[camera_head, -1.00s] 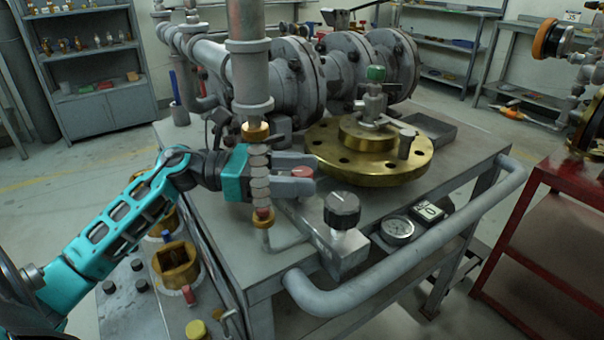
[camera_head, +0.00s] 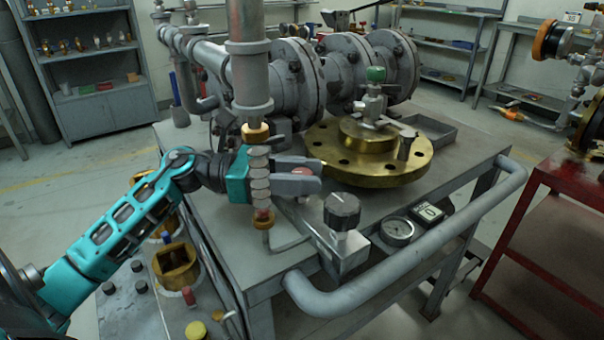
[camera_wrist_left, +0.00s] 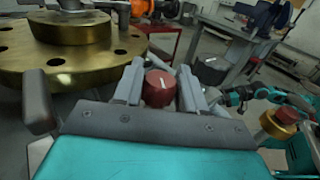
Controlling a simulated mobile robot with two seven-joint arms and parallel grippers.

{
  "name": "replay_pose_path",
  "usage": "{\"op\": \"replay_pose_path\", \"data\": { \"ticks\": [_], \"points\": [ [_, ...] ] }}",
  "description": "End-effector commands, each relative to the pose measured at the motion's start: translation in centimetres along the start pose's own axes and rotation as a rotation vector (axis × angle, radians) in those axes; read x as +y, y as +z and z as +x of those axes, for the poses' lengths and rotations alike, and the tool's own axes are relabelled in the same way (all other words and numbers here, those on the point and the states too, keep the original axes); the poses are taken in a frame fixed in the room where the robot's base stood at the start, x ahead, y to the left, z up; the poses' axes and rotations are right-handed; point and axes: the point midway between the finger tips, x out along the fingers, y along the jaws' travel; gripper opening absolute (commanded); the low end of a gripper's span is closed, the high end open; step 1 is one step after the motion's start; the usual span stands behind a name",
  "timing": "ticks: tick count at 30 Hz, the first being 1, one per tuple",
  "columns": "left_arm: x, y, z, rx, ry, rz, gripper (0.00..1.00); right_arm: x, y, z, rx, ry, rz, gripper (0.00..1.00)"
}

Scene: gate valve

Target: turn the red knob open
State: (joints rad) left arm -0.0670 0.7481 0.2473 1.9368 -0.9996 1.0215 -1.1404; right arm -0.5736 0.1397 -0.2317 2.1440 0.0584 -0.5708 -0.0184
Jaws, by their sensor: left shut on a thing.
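The red knob (camera_wrist_left: 160,88) shows in the left wrist view as a round cap with a pale line on its face. It sits between the two grey fingers of my left gripper (camera_wrist_left: 160,92), which are shut on its sides. In the head view, the left gripper (camera_head: 296,180) reaches in from the left beside the vertical pipe, and only a small part of the red knob (camera_head: 303,170) shows between the fingers. The knob's base is hidden. My right gripper is not seen.
A black-topped knob (camera_head: 342,212) stands on a grey block just right of the gripper. A brass flange (camera_head: 410,165) with a green-capped valve lies behind it. A ribbed vertical fitting (camera_head: 260,180) is close to the wrist. A thick grey rail (camera_head: 400,270) runs along the cart's front.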

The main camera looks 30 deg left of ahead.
Motion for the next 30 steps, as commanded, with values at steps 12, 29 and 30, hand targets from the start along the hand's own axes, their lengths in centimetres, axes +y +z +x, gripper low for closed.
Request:
{"op": "replay_pose_path", "data": {
  "ticks": [12,29,30],
  "points": [
    [-0.1,0.2,0.0,0.001,0.164,-0.003,0.10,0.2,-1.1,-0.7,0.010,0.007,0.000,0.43],
    [-0.1,0.3,0.0,0.001,0.486,-0.002,0.10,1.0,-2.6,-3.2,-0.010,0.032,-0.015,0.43],
    [-0.1,0.2,0.0,0.001,0.496,-0.003,0.10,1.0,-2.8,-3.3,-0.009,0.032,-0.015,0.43]
  ]
}}
